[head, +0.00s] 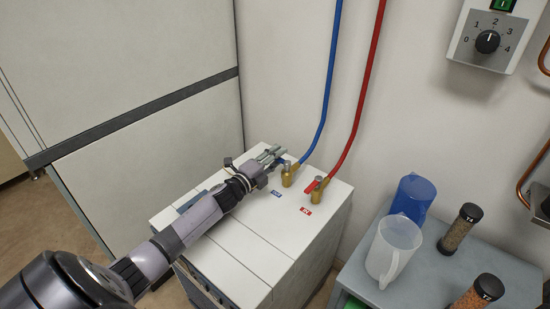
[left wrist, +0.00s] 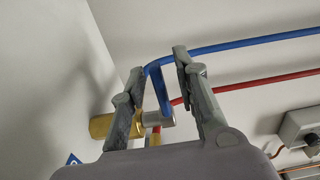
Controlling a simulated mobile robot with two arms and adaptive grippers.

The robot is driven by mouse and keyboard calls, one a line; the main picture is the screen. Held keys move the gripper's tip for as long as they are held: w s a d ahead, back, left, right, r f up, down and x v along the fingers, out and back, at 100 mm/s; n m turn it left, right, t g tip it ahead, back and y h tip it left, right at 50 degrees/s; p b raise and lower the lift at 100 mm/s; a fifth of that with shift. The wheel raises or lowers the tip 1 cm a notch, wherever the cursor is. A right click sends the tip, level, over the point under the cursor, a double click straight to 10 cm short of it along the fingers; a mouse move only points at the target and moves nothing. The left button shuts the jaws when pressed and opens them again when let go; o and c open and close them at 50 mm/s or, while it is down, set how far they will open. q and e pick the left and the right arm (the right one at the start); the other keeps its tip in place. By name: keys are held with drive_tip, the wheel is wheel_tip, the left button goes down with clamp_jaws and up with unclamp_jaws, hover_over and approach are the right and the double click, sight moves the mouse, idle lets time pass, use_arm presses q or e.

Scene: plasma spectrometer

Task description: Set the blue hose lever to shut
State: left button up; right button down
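The blue lever (left wrist: 164,92) sits on the silver stem of a brass valve (head: 288,175) at the foot of the blue hose (head: 327,90), on top of the white cabinet. My left gripper (head: 274,153) is at this valve, reaching in from the left. In the left wrist view its two fingers (left wrist: 162,80) stand apart, with the blue lever between them. I see gaps on both sides, so the fingers do not look closed on it. In the head view the gripper hides most of the lever. My right gripper is not in view.
A red lever (head: 312,186) on a second brass valve, under the red hose (head: 362,90), is close on the right. The wall is close behind.

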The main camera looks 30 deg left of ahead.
use_arm(q)
drive_tip(key=s, duration=0.8)
drive_tip(key=s+a, duration=0.1)
drive_tip(key=s, duration=0.3)
drive_tip(key=shift+a, duration=0.1)
idle(0.4)
